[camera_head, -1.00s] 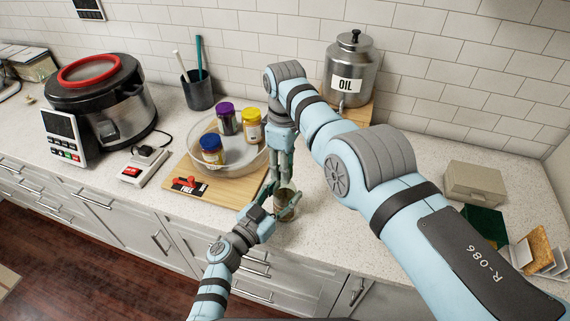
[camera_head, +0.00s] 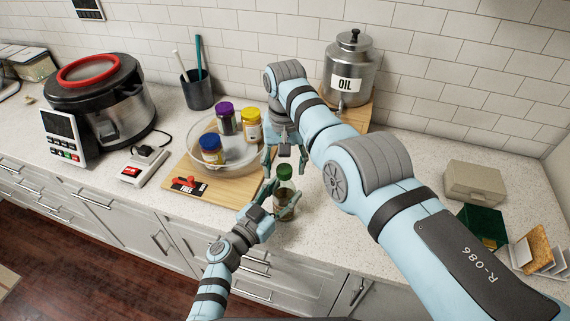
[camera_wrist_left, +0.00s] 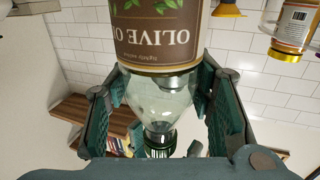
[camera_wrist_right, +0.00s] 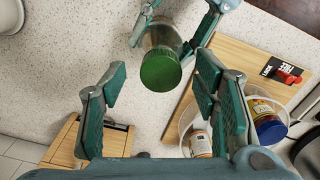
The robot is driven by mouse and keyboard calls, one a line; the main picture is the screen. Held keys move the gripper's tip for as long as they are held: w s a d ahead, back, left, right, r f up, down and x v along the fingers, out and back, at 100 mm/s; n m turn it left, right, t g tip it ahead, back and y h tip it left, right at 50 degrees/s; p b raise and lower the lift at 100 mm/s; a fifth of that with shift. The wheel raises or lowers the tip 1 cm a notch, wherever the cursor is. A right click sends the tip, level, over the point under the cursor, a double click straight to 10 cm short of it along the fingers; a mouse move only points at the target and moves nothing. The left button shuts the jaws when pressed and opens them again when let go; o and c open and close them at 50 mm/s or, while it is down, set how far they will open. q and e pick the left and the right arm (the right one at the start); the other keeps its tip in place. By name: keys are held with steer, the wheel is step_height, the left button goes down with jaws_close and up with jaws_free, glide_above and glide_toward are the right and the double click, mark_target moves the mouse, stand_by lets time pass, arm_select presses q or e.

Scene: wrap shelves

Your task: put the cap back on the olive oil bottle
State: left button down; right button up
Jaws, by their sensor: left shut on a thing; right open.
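The olive oil bottle (camera_head: 285,198) stands upright on the counter near its front edge. Its label shows in the left wrist view (camera_wrist_left: 160,35), where the picture is upside down. My left gripper (camera_head: 276,201) is shut on the bottle's body. The green cap (camera_head: 284,171) sits on top of the bottle; it also shows in the left wrist view (camera_wrist_left: 160,143) and from above in the right wrist view (camera_wrist_right: 161,69). My right gripper (camera_head: 284,163) is open above the cap, with its fingers apart and nothing between them. Whether the cap is fully tight cannot be told.
A glass tray (camera_head: 243,160) with several lidded jars stands left of the bottle on a wooden board (camera_head: 183,199). A metal oil canister (camera_head: 350,65) stands behind on a wooden stand.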

step_height(320, 180, up, 7)
steer(key=shift+r, duration=0.2)
arm_select(q)
steer(key=c, duration=0.7)
jaws_free()
steer(key=v, duration=1.2)
